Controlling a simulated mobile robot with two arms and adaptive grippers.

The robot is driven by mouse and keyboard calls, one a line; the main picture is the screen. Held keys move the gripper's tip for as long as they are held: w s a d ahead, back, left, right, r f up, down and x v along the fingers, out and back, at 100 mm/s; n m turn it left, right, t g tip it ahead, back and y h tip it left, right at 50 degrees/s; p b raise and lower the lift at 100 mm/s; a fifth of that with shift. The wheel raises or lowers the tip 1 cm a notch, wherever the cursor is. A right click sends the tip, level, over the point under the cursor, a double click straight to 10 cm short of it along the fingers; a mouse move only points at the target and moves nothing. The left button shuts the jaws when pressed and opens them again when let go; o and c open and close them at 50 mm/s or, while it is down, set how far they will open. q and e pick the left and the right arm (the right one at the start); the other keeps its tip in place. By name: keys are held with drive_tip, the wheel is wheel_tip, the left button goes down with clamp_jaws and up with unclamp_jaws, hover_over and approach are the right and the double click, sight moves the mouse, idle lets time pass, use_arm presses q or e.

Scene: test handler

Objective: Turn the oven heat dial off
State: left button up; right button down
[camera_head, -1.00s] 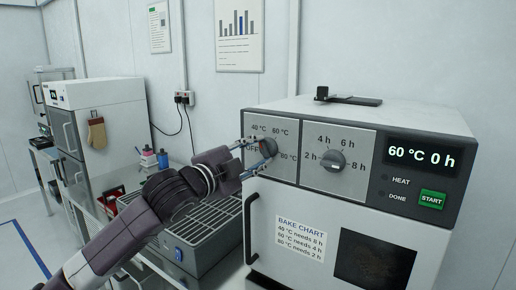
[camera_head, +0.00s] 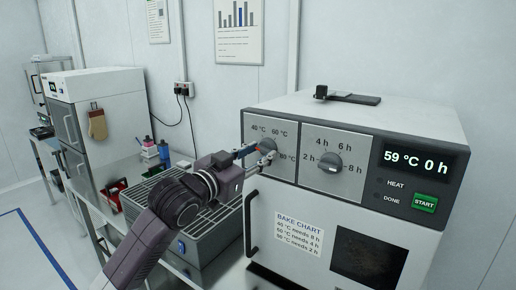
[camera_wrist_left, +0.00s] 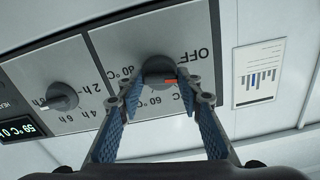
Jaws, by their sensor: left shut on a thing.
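The dark round heat dial (camera_head: 267,145) is on the left panel of the white oven (camera_head: 380,112), with 40 °C, 60 °C and 80 °C printed around it. My left gripper (camera_head: 258,153) is shut on this dial and partly covers it, hiding the OFF mark in the head view. In the left wrist view, blue-padded fingers (camera_wrist_left: 165,90) stand on both sides of the dial (camera_wrist_left: 157,69). There its red mark points right, roughly between OFF and 40 °C. The oven display (camera_head: 418,161) reads 59 °C 0 h. My right gripper is out of view.
The time dial (camera_head: 329,162) is close to the right of the heat dial. A green START button (camera_head: 425,204) and the oven door handle (camera_head: 251,224) are nearby. A grilled grey unit (camera_head: 213,228) stands below my left arm.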

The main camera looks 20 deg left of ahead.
use_arm(q)
drive_tip(key=n+p, duration=0.3)
drive_tip(key=n, duration=0.2)
idle(0.5)
drive_tip(key=o, duration=1.2)
drive_tip(key=shift+c, duration=0.2)
drive_tip(key=shift+s, duration=0.1)
drive_tip(key=v, duration=1.2)
drive_tip(key=shift+f, duration=0.15)
